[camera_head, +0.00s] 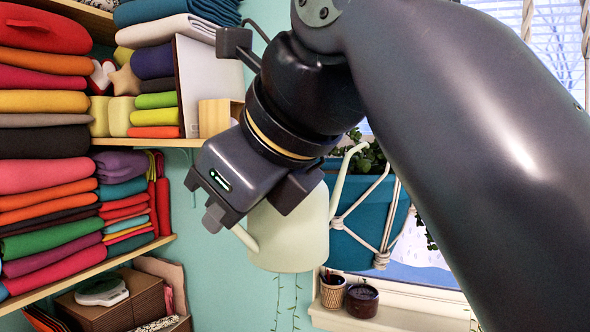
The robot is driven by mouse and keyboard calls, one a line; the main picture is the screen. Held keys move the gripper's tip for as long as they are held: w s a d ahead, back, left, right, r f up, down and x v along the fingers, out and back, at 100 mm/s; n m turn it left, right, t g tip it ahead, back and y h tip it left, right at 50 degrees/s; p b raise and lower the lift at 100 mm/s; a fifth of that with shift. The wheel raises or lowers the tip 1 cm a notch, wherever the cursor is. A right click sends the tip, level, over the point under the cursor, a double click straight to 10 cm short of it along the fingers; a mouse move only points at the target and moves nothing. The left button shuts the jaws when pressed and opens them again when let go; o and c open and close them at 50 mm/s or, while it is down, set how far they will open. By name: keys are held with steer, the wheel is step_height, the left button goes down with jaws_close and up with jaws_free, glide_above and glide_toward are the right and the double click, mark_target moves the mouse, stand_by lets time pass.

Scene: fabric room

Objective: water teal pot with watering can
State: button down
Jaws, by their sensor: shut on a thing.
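The watering can (290,238) is pale cream-green and hangs below my gripper (256,208), in front of the teal pot. My gripper is shut on it; the grip on the handle is partly hidden by the gripper's own body. The can looks roughly upright. Its thin spout rises to the right, with the tip beside the green leaves in the picture. I cannot tell whether the tip is over the pot. The teal pot (348,252) hangs in white ropes by the window. The can covers its left side and my arm covers part of its right. No water shows.
Shelves of folded fabric (45,175) fill the left side, close to my gripper in the picture. A windowsill (395,315) below the pot holds a small pencil cup (332,292) and a dark jar (362,302). My arm hides much of the right side.

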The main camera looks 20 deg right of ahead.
steer(key=shift+w+a, duration=0.1)
steer(key=shift+w, duration=0.15)
steer(key=shift+r+p, duration=0.55)
steer(key=shift+r, duration=0.05)
steer(key=shift+m+y, duration=0.4)
steer(key=shift+y, duration=0.2)
steer(key=shift+w+d+r+p, duration=0.1)
steer(key=shift+d+r+p, duration=0.1)
steer(key=shift+r+p, duration=0.4)
steer(key=shift+w+d+r+p, duration=0.1)
steer(key=shift+d+r+p, duration=0.15)
steer(key=shift+r+p, duration=0.35)
steer(key=shift+w+d+r+p, duration=0.1)
steer(key=shift+d+r+p, duration=0.1)
steer(key=shift+r+p, duration=0.4)
steer(key=shift+g+b, duration=0.3)
